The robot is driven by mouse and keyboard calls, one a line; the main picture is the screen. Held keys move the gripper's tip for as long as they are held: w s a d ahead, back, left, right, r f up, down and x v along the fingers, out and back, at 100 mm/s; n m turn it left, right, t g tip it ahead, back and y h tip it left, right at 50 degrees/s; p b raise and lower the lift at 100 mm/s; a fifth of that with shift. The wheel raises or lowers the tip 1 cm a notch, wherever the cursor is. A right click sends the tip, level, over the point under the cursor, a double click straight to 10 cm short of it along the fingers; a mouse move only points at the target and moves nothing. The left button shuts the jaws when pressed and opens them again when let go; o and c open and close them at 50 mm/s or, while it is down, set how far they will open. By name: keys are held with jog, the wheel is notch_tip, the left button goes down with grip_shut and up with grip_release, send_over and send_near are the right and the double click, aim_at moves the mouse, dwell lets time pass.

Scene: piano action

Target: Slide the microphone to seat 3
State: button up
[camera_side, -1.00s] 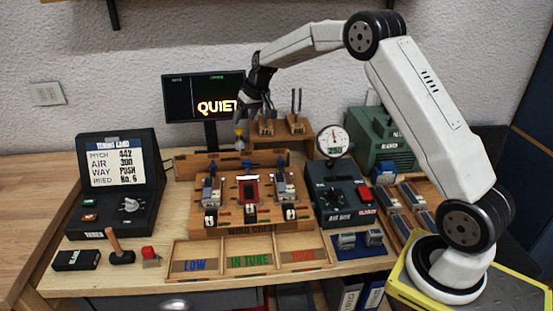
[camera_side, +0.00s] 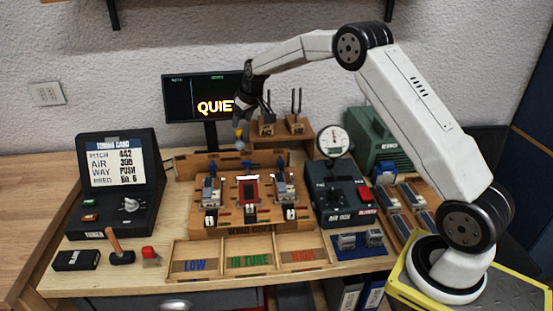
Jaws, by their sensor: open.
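A small microphone-like piece (camera_side: 239,138), yellow above with a grey lower end, is above the wooden back rail of the wind chest (camera_side: 238,230). I cannot tell which seat it is at, as no seat numbers can be read. My gripper (camera_side: 243,117) points down just above this piece, in front of the QUIET screen. It is open, and its fingertips are close to the top of the piece; whether they touch or surround it is too small to tell.
The tuner (camera_side: 115,185) is at left. LOW, IN TUNE and HIGH trays (camera_side: 247,262) lie in front.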

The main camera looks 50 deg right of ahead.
aim_at(239, 130)
jog(key=shift+x, duration=2)
grip_shut()
